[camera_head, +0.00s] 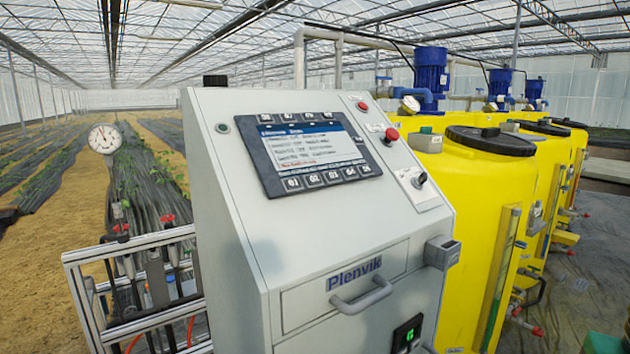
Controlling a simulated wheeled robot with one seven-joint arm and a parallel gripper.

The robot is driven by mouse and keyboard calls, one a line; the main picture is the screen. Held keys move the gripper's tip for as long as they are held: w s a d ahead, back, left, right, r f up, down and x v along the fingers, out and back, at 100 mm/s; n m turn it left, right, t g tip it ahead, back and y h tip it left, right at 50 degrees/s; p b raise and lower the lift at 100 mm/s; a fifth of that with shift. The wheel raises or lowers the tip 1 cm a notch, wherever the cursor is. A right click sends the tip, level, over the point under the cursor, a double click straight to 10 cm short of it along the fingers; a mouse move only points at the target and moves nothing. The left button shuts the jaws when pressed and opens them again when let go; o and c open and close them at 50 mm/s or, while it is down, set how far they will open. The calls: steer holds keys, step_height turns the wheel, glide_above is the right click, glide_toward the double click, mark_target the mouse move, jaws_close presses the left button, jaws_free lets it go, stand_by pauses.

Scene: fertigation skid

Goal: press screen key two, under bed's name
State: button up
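The screen panel (312,152) is set in the sloped face of a pale grey cabinet (232,190). Its display is lit, with a blue header bar, several lines of small text and a red line at the bottom; I cannot read the bed names. Along the panel's lower edge runs a row of dark keys with white labels. The key marked 02 (313,180) is second from the left, beside key 01 (292,184) and key 03 (331,176). Another row of small dark keys runs along the top edge. Nothing covers the panel. My gripper is not in view.
Red buttons (392,134) and a black knob (418,180) sit right of the screen. A drawer handle (362,298) sticks out below. Yellow tanks (470,210) stand close on the right. A metal frame (130,262) and round gauge (104,138) stand left. Space before the panel looks clear.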

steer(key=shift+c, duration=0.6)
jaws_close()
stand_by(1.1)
